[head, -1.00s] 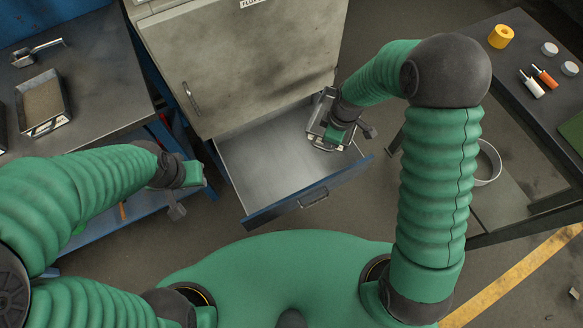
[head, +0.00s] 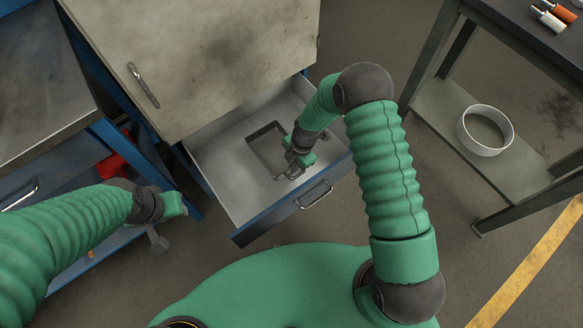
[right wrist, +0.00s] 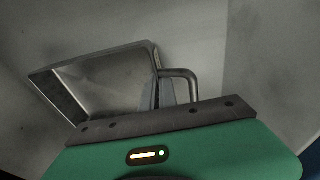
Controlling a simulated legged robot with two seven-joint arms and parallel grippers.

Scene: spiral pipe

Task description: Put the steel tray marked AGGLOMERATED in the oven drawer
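The steel tray (head: 265,150), a shallow rectangular pan, is inside the pulled-out oven drawer (head: 226,172). No marking on it can be read. In the right wrist view, the tray (right wrist: 105,82) has a bent bar handle (right wrist: 182,73) at its near end. My right gripper (head: 294,170) is over the drawer at that end. Its fingertips (right wrist: 160,95) sit close together on either side of the tray's end wall, beside the handle, and appear shut on it. My left gripper (head: 163,225) hangs empty left of the drawer; its finger gap is unclear.
The oven's closed door with a handle (head: 143,85) stands above the drawer. A blue-framed workbench (head: 40,110) is at left. A dark table (head: 530,40) at right has a round pan (head: 485,130) on its lower shelf. Clear floor lies between drawer and table.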

